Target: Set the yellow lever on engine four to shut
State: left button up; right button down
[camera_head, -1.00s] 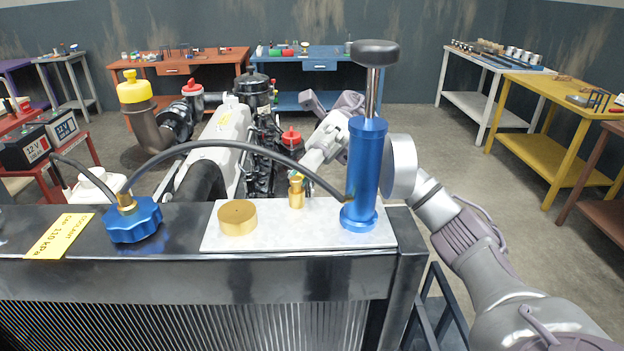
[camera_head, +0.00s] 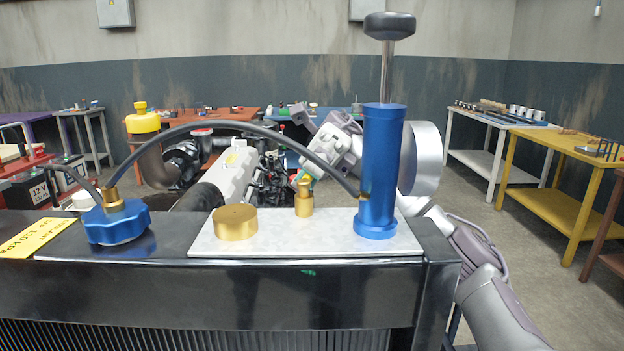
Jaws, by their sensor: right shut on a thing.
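The engine with its pale ribbed cover (camera_head: 230,178) stands behind the black radiator (camera_head: 200,292); no engine number is readable. I cannot make out the yellow lever; it may be hidden behind the blue pump or my gripper. My right arm comes in from the lower right and passes behind the pump. My right gripper (camera_head: 312,168) shows left of the pump, beyond the brass fitting, low over the engine. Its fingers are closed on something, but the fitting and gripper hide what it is. A small green patch shows at the fingertips. My left gripper is out of view.
A blue pump (camera_head: 380,175) with a black knob stands on a pale plate (camera_head: 300,246), beside a brass fitting (camera_head: 304,204) and brass disc (camera_head: 235,222). A black hose (camera_head: 230,127) arches to a blue cap (camera_head: 117,224). A yellow-topped intake (camera_head: 142,118) rises at left. Workbenches line the room.

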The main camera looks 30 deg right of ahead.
jog(key=c, duration=1.2)
grip_release()
